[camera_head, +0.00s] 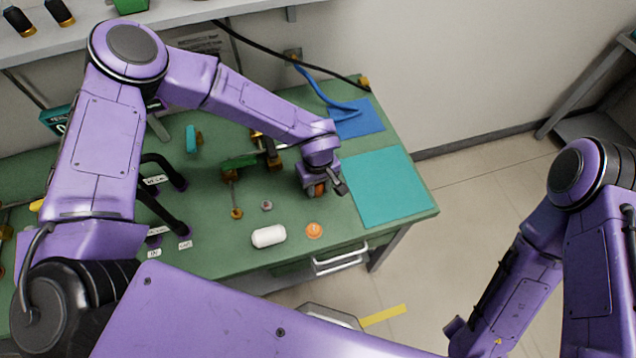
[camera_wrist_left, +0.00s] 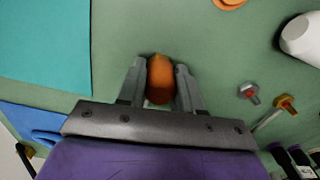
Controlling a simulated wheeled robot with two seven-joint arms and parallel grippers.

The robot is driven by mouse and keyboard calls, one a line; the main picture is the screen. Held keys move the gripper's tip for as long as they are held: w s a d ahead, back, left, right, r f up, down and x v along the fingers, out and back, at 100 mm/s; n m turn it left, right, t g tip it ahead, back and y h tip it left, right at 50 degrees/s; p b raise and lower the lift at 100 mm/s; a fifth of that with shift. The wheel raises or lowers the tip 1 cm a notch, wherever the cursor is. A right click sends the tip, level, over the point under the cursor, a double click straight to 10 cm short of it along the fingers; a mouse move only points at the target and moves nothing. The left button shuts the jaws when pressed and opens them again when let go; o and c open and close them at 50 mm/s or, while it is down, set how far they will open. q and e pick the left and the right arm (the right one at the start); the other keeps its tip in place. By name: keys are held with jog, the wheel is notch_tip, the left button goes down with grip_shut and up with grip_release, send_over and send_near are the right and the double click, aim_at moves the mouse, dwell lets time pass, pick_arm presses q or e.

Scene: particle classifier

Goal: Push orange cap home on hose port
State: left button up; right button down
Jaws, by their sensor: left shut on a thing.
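My left gripper (camera_head: 322,188) is low over the green table, beside the left edge of the teal mat. It is shut on an orange rounded piece, and the fingers sit on both sides of this orange piece (camera_wrist_left: 160,80) in the left wrist view. It looks like the orange cap. A flat orange disc (camera_head: 314,230) lies apart on the table in front of the gripper; its edge also shows in the left wrist view (camera_wrist_left: 231,3). I cannot pick out the hose port with certainty. My right gripper is not in view.
The teal mat (camera_head: 385,187) is bare. A blue hose (camera_head: 318,92) reaches a blue mat (camera_head: 357,122) behind. A white bottle (camera_head: 268,236) lies near the front edge. Brass-and-green fittings (camera_head: 240,163) stand left of the gripper, and black hoses (camera_head: 160,205) further left.

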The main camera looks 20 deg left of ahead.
pick_arm(q)
jog(key=o, duration=1.1)
notch_tip(320, 180, up, 10)
jog(key=shift+r+b, duration=0.25)
jog(key=shift+b, duration=0.5)
